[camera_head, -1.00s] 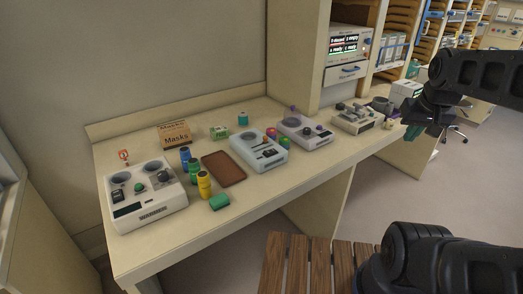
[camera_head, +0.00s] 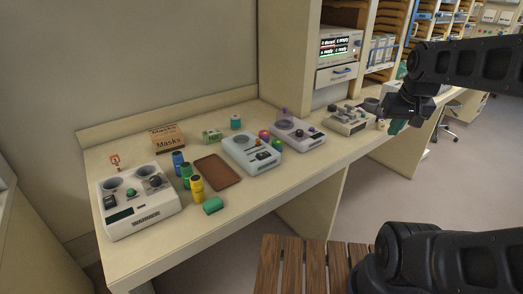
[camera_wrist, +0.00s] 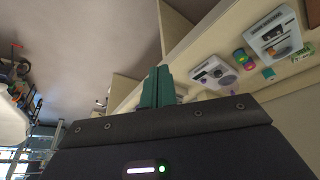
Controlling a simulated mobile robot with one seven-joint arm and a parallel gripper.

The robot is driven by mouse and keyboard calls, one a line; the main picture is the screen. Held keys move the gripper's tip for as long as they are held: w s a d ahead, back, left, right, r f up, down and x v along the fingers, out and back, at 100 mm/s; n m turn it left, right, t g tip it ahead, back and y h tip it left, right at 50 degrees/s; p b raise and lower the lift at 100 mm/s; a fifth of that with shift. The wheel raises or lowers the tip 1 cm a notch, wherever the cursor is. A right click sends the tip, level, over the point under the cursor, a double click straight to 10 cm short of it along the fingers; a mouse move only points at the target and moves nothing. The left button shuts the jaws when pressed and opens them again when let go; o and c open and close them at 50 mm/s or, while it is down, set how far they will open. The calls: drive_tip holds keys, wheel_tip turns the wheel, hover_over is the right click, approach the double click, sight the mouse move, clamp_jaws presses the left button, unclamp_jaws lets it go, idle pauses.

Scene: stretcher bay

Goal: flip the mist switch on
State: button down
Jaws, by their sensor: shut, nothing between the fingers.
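Several pale control units stand on the long desk; I cannot read which one carries the mist switch. The left unit (camera_head: 143,213) has two round wells and a green knob. The middle unit (camera_head: 240,152) has dark controls on top and also shows in the wrist view (camera_wrist: 270,32). The third unit (camera_head: 297,137) has a round dial and a dark knob. The far right unit (camera_head: 347,121) has several knobs or levers. My gripper (camera_head: 396,126) is at the desk's right end, beside the far right unit. Its teal fingers (camera_wrist: 157,88) are shut and empty.
A brown tray (camera_head: 217,170), a Masks box (camera_head: 167,138), blue, green and yellow containers, and small coloured items lie among the units. A tall cabinet (camera_head: 284,50) rises behind the desk. A slatted wooden surface (camera_head: 300,265) is at the front.

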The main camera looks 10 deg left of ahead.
drive_tip(key=w+a+n+g, duration=0.1)
drive_tip(key=w+a+n, duration=0.1)
drive_tip(key=w+a, duration=0.45)
drive_tip(key=n+g+y, duration=0.1)
drive_tip(key=n+g, duration=0.3)
drive_tip(key=n, duration=0.2)
hover_over(260, 155)
drive_tip(key=w+d, duration=0.2)
wheel_tip(260, 155, down, 8)
drive_tip(key=shift+a+f, duration=0.15)
drive_tip(key=shift+f, duration=0.1)
drive_tip(key=f, duration=0.4)
drive_tip(key=s+a+f, duration=0.1)
drive_tip(key=f, duration=0.9)
drive_tip(key=shift+s+a, duration=0.2)
drive_tip(key=shift+a, duration=0.05)
drive_tip(key=shift+s, duration=0.1)
